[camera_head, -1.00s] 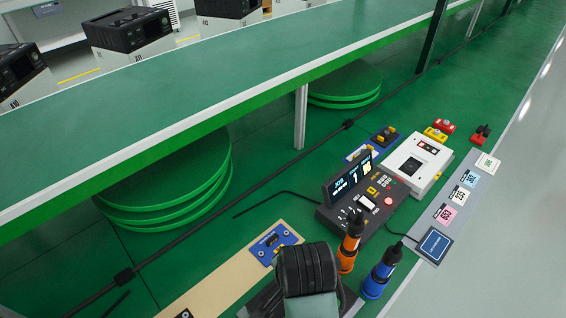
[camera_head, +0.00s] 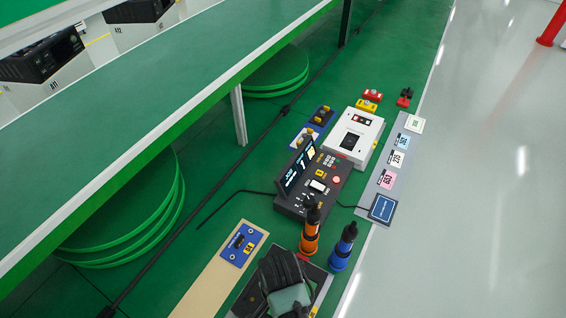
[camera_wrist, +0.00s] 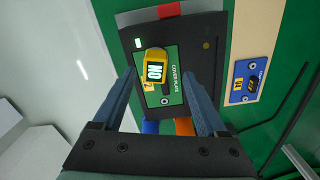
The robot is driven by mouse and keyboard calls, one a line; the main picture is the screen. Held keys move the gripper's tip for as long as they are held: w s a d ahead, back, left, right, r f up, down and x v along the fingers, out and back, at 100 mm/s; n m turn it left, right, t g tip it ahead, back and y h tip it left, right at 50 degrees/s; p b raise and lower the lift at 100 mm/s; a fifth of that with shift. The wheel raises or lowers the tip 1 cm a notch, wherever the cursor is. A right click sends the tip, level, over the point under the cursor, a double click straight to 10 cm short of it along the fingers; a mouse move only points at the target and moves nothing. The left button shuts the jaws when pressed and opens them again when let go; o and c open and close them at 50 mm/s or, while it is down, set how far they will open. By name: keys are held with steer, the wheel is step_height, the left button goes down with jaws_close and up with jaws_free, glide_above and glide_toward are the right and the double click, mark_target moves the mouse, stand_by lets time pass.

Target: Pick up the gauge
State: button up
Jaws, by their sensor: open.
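The plate is on a dark panel (camera_wrist: 205,65). My gripper (camera_wrist: 160,78) is open, with one blue-grey finger on each side of the gauge in the picture. I see no contact, and cannot tell the height gap. In the head view my gripper (camera_head: 284,285) is over the dark panel at the bottom and hides the gauge.
Orange (camera_head: 311,232) and blue (camera_head: 342,250) tool handles stand upright close right of my gripper. A dark console with a screen (camera_head: 310,185) and a white box (camera_head: 352,138) are beyond. A blue fixture (camera_head: 241,245) lies on a tan strip to the left.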

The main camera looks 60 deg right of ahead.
steer(key=f, duration=0.2)
steer(key=s+f+p, duration=0.1)
steer(key=f, duration=0.1)
steer(key=shift+f, duration=0.1)
steer(key=shift+w+f, duration=0.1)
steer(key=shift+f, duration=0.35)
jaws_close()
